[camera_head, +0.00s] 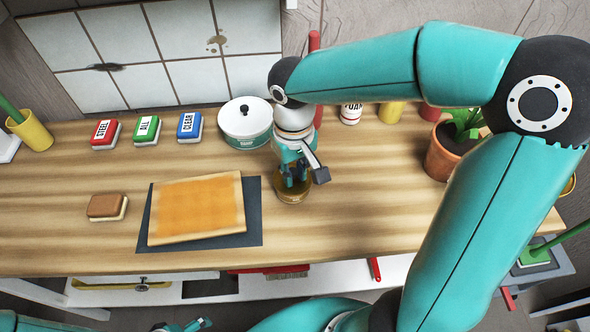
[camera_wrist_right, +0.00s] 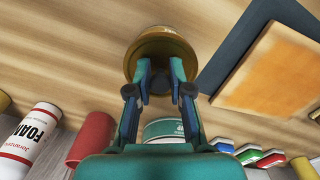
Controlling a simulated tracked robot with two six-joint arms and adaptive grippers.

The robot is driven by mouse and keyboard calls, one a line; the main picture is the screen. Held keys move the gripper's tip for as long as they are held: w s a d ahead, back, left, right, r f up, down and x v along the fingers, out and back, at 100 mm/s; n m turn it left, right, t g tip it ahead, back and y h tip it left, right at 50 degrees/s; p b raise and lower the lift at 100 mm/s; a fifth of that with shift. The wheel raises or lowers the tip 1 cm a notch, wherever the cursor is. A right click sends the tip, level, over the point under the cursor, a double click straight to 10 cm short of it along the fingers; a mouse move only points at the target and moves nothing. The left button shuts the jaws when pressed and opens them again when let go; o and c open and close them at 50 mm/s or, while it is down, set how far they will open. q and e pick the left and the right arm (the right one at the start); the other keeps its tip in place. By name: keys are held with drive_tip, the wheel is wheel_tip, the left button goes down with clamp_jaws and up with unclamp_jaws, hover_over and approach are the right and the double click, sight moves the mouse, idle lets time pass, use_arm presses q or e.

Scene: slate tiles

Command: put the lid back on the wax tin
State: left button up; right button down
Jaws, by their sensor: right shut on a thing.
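The wax tin (camera_head: 293,199) is small, round and gold-brown, and stands on the wooden bench just right of the dark mat. My right gripper (camera_head: 294,178) points down over it, shut on the brown round lid (camera_wrist_right: 150,62) at the tin's top. In the right wrist view my right gripper (camera_wrist_right: 160,82) has its two fingers on the lid, and part of the tin (camera_wrist_right: 166,30) shows beyond it. The lid looks on or just above the tin; I cannot tell if it is seated. Part of my left gripper (camera_head: 188,325) shows at the bottom edge, its jaws unclear.
An orange-topped board (camera_head: 197,207) lies on the dark mat (camera_head: 252,226) left of the tin. A teal pot (camera_head: 246,132) stands behind. Red, green and blue blocks (camera_head: 146,130), a brown sponge (camera_head: 107,206) and a potted plant (camera_head: 446,160) stand around. The bench right of the tin is clear.

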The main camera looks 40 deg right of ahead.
drive_tip(key=c, duration=0.5)
unclamp_jaws()
drive_tip(key=shift+r, duration=0.1)
drive_tip(key=shift+r+p, duration=0.85)
drive_tip(key=shift+r, duration=0.1)
drive_tip(key=shift+r+p, duration=2.1)
drive_tip(key=shift+r, duration=0.4)
clamp_jaws()
